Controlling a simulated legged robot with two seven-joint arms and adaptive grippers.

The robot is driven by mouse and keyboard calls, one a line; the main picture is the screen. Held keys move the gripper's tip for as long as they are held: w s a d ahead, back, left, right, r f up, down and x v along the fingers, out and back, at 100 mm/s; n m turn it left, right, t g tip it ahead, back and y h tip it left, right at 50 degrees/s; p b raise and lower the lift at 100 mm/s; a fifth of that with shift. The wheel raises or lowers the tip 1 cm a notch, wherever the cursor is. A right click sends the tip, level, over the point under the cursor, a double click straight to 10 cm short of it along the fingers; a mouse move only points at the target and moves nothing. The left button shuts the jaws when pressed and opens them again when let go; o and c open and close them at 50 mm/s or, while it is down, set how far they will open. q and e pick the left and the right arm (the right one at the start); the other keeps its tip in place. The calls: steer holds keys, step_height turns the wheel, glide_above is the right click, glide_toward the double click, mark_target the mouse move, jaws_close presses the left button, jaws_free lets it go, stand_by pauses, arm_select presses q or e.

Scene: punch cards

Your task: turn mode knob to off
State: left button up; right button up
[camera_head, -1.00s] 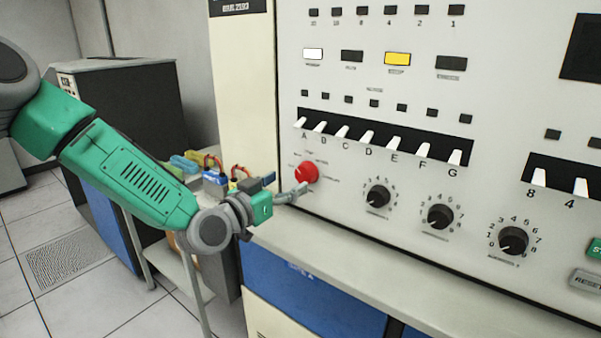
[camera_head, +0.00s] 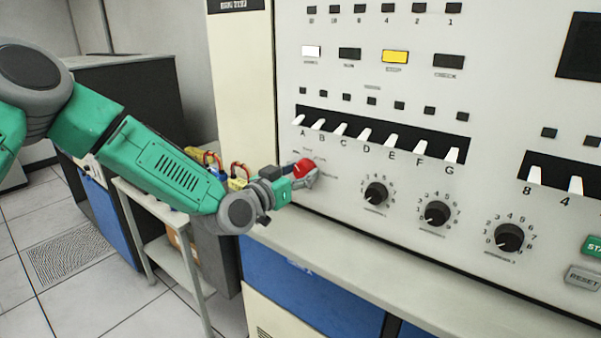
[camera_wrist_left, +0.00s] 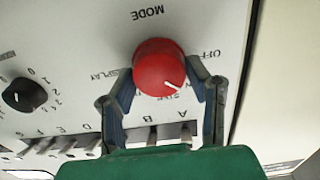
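The red mode knob (camera_head: 304,168) is on the panel's lower left, below the white switches. In the left wrist view the knob (camera_wrist_left: 158,66) shows upside-down lettering around it, with MODE above. Its white pointer faces lower right, towards a partly hidden label, not the OFF lettering (camera_wrist_left: 205,54). My left gripper (camera_head: 306,175) is at the knob. In the wrist view the left gripper (camera_wrist_left: 162,82) is open, one finger on each side of the knob. I cannot tell whether the fingers touch it. My right gripper is not in view.
White lever switches (camera_head: 366,136) are in a row just above the knob. Black dials (camera_head: 376,193) stand to its right. A pale ledge (camera_head: 345,258) runs below the panel. A small cart (camera_head: 160,203) with coloured items stands left, under my arm.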

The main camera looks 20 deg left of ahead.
arm_select(q)
steer(key=n+b, duration=0.1)
steer(key=n, duration=0.1)
steer(key=n+b, duration=0.2)
steer(key=n, duration=0.1)
steer(key=shift+w+a+f, duration=0.1)
steer(key=shift+a, duration=0.05)
steer(key=shift+a+n+b, duration=0.1)
steer(key=shift+n+b, duration=1.35)
steer(key=shift+n, duration=0.55)
steer(key=o, duration=1.1)
steer(key=shift+o, duration=0.2)
steer(key=shift+a, duration=0.1)
